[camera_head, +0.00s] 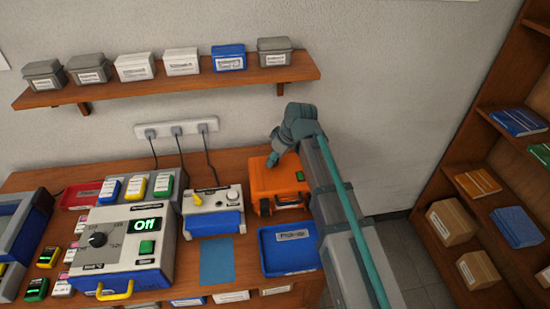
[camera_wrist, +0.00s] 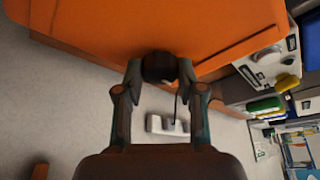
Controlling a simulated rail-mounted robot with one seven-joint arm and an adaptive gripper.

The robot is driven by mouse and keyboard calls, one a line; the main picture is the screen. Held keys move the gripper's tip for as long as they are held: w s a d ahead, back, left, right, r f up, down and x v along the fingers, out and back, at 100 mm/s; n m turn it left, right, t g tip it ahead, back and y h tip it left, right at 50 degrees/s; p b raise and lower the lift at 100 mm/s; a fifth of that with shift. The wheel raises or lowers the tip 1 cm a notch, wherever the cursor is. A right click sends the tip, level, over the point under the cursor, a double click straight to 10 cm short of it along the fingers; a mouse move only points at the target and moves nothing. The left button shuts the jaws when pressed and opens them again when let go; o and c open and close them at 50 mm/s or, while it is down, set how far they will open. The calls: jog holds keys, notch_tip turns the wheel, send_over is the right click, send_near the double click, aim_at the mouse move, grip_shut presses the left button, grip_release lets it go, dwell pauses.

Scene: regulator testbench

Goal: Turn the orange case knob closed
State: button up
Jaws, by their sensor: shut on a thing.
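The orange case (camera_head: 279,186) stands on the right end of the wooden bench, upright, with a handle and a small green label on its front. My gripper (camera_head: 272,161) is at the top of the case, reaching over it from the right. In the wrist view the orange case (camera_wrist: 160,30) fills the top of the picture. A dark round knob (camera_wrist: 158,67) sits at the case's edge between the fingertips. My gripper (camera_wrist: 160,80) is shut on this knob. In the head view the knob is hidden by my gripper, and its turn angle cannot be told.
A blue tray (camera_head: 289,248) stands in front of the case. A white device with a yellow switch (camera_head: 212,209) stands left of it. A power strip (camera_head: 176,128) with cables is on the wall behind. A shelf with boxes (camera_head: 166,87) hangs above. A bookcase (camera_head: 490,190) stands at right.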

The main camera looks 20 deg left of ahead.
jog(key=shift+c, duration=0.6)
jog(key=shift+m, duration=0.3)
jog(key=m+t, duration=0.1)
jog(key=m, duration=0.2)
jog(key=shift+s+a+h, duration=0.1)
jog(key=shift+s+h, duration=0.05)
jog(key=shift+h, duration=0.25)
jog(key=m+t+h, duration=0.1)
jog(key=m, duration=0.4)
jog(key=shift+a+m+t+h+b, duration=0.2)
jog(key=shift+m+t+h+b, duration=0.15)
jog(key=shift+m+t+h, duration=0.05)
jog(key=m+h, duration=0.1)
jog(key=m, duration=0.3)
jog(key=shift+a+m+h+b, duration=0.15)
jog(key=shift+m+h+b, duration=0.15)
jog(key=shift+h, duration=0.1)
jog(key=shift+m+h+b, duration=0.4)
jog(key=shift+m+h, duration=0.3)
jog(key=shift+m, duration=1.2)
